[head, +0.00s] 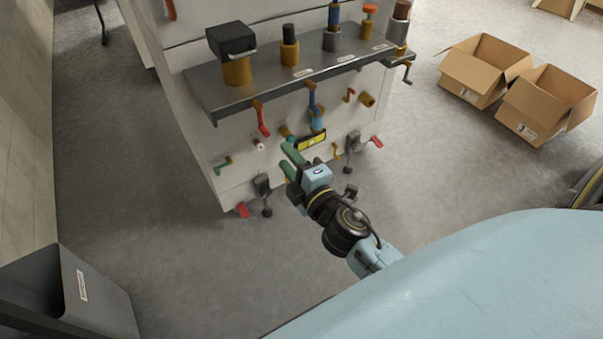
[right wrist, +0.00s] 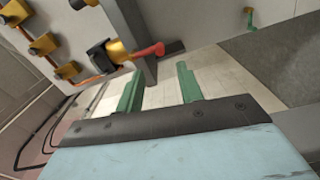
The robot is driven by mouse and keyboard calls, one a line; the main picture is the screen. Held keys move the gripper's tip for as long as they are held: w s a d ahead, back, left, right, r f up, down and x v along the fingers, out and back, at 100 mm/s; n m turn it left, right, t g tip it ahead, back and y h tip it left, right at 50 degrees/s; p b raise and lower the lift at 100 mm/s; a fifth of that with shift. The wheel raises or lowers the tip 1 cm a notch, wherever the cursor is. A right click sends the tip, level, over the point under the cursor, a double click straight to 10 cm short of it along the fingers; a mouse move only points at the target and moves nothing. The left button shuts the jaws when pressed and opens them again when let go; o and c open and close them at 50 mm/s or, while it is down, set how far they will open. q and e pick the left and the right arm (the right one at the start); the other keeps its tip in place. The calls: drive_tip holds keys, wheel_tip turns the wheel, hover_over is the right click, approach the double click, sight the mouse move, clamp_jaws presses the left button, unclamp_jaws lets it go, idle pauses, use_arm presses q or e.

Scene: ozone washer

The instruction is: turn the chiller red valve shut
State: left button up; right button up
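A red valve handle (head: 263,121) hangs from a brass fitting under the shelf lip, on the left part of the machine's front panel. In the right wrist view, a red lever (right wrist: 150,50) on a brass valve body (right wrist: 116,51) sticks out beyond the fingertips. It looks like the same valve, but I cannot be sure. My right gripper (head: 288,157) is in front of the panel, below and to the right of the red handle. Its two green fingers (right wrist: 158,72) are spread, with nothing gripped between them. My left gripper is out of view.
The grey shelf (head: 290,85) juts out above the handle and carries several fittings. A blue-handled valve (head: 312,97) hangs right of the red one. A small green-handled valve (head: 222,163) sits lower left. Cardboard boxes (head: 483,70) stand right on open floor; a dark bin (head: 95,290) is lower left.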

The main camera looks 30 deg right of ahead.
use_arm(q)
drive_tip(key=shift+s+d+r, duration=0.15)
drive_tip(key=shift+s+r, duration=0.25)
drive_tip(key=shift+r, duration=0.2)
use_arm(e)
drive_tip(key=s, duration=0.5)
drive_tip(key=shift+d, duration=0.1)
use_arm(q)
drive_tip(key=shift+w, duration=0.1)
